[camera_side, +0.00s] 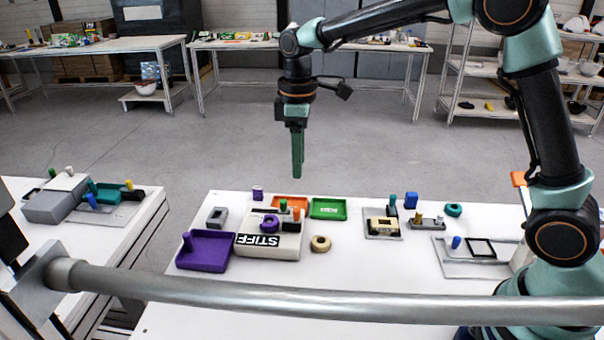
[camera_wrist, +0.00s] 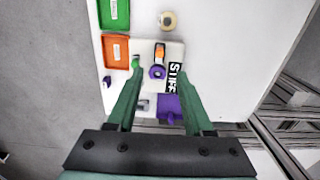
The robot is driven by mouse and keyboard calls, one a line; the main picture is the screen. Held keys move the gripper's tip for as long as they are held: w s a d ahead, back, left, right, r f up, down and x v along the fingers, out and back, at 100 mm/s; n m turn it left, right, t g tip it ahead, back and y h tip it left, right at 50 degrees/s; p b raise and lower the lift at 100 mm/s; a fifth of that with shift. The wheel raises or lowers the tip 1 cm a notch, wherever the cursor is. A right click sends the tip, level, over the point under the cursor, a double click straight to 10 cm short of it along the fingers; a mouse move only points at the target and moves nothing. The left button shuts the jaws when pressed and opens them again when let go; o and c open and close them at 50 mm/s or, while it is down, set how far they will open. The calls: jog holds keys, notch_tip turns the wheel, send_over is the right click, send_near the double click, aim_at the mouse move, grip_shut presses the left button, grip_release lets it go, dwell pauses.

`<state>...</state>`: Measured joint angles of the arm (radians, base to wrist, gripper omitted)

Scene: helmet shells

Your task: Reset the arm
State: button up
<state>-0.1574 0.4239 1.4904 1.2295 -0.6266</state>
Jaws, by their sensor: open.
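My gripper (camera_side: 298,170) hangs pointing down, above the far edge of the white table and clear of everything on it. In the wrist view my gripper (camera_wrist: 160,72) shows two green fingers spread wide apart with nothing held between them. Below it lies a light board (camera_side: 285,245) with a black "STIFF" label, a purple ring (camera_side: 269,224) and small blocks on it. The board also shows in the wrist view (camera_wrist: 168,50). In the side view the fingers overlap, so the gap does not show there.
A purple tray (camera_side: 206,252), orange tray (camera_side: 290,202), green tray (camera_side: 328,208) and tan ring (camera_side: 320,244) surround the board. Fixtures with small parts (camera_side: 383,226) stand further right. A grey pipe (camera_side: 300,300) crosses the foreground. Another table (camera_side: 110,225) stands at left. Space around my gripper is free.

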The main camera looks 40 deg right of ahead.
jog(key=s+d+r+m+t, duration=0.2)
jog(key=s+d+m, duration=0.1)
jog(key=s, duration=0.5)
jog(key=s+d+r+m+t, duration=0.3)
jog(key=s+m, duration=0.3)
jog(key=s, duration=0.3)
jog(key=shift+d+r+t, duration=0.15)
jog(key=shift+d+t, duration=0.15)
jog(key=shift+d, duration=0.3)
